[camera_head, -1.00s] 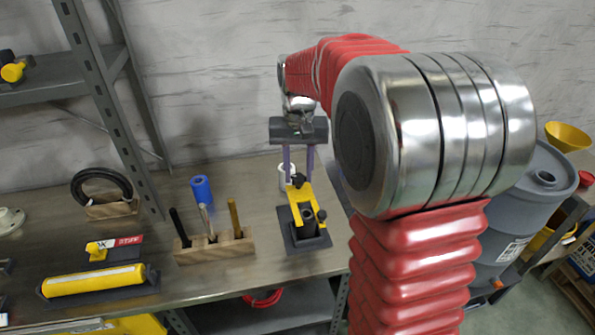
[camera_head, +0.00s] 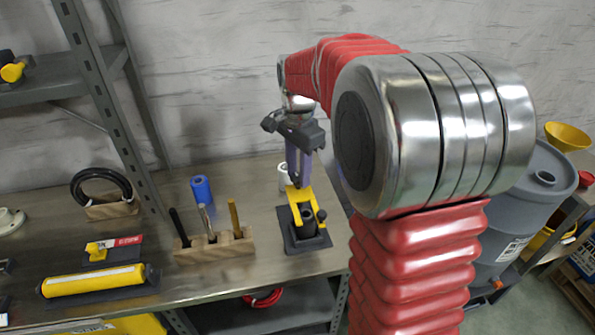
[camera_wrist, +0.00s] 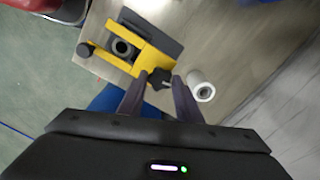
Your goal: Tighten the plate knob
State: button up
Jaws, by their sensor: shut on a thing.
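The yellow clamp plate (camera_head: 306,197) sits on a dark base (camera_head: 317,243) on the bench, around an upright dark tube; it also shows in the wrist view (camera_wrist: 120,65). A black lobed knob (camera_wrist: 160,78) is at the plate's end, between the fingertips. My gripper (camera_wrist: 160,80) points down from above and is shut on this knob; it also shows in the head view (camera_head: 299,184), where its fingers hide the knob. A second dark knob (camera_wrist: 86,49) is at the plate's other end, clear of my gripper.
A white cylinder (camera_wrist: 201,88) stands close beside the fingers. To the left on the bench are a wooden block with tools (camera_head: 216,247), a blue cylinder (camera_head: 201,189) and a yellow roller-shaped thing (camera_head: 95,281). A grey drum (camera_head: 530,215) stands at the right.

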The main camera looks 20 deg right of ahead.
aim_at(298, 176)
jog(key=shift+w+r+m, duration=0.1)
jog(key=shift+w+m, duration=0.05)
jog(key=shift+m, duration=0.95)
jog(key=o, duration=1)
jog(key=shift+o, duration=0.2)
notch_tip(298, 176, up, 14)
jog(key=shift+f, duration=0.2)
